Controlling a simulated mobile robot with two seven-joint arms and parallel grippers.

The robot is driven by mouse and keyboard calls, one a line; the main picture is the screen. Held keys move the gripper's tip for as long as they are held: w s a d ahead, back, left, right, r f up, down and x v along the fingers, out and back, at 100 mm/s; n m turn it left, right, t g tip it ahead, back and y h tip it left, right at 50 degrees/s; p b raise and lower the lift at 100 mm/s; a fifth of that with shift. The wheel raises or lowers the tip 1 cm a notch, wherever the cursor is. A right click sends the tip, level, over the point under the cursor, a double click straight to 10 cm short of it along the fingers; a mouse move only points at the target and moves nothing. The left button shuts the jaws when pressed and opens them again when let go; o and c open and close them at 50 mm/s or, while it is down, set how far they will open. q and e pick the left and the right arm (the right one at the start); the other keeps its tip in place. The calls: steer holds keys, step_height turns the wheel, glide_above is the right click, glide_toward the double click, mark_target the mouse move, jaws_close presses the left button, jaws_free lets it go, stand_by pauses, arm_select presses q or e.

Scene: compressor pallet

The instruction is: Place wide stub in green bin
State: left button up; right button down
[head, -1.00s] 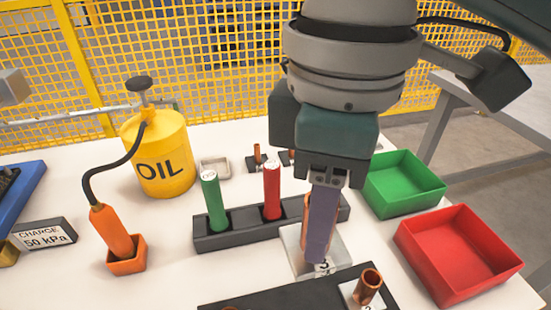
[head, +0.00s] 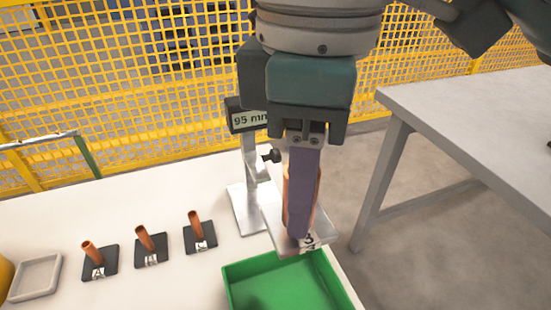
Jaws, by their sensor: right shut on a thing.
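My right gripper (head: 302,232) is shut on the wide stub (head: 314,200), a copper tube on a pale square plate marked 3. The purple-grey fingers hide most of the tube. The plate (head: 322,238) sits at the bottom of the fingers, just behind the far rim of the green bin in the picture, apparently above the table. The green bin (head: 236,290) is at the bottom centre, cut off by the frame edge, and its visible inside looks empty. My left gripper is not in view.
A gauge stand reading 95 mm (head: 250,119) stands close behind and left of the held stub. Several small copper stubs on dark plates (head: 152,258) and a grey tray (head: 36,277) are at left. A grey table (head: 480,130) is at right, with a yellow mesh fence behind.

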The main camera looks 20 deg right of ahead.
steer(key=f+b, duration=0.1)
steer(key=f, duration=0.4)
steer(key=f+b, duration=0.2)
steer(key=f, duration=0.3)
steer(key=f+b, duration=0.1)
steer(key=f, duration=0.4)
steer(key=shift+s+a, duration=0.3)
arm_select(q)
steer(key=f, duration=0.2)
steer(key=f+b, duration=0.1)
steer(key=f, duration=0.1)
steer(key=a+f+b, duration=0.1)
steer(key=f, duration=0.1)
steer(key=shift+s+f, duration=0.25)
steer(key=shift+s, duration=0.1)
arm_select(e)
step_height(320, 180, down, 5)
steer(key=shift+r, duration=0.15)
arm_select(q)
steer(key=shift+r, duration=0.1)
arm_select(e)
steer(key=shift+w, duration=0.1)
steer(key=shift+f, duration=0.3)
steer(key=c, duration=0.6)
jaws_free()
steer(key=shift+o, duration=0.2)
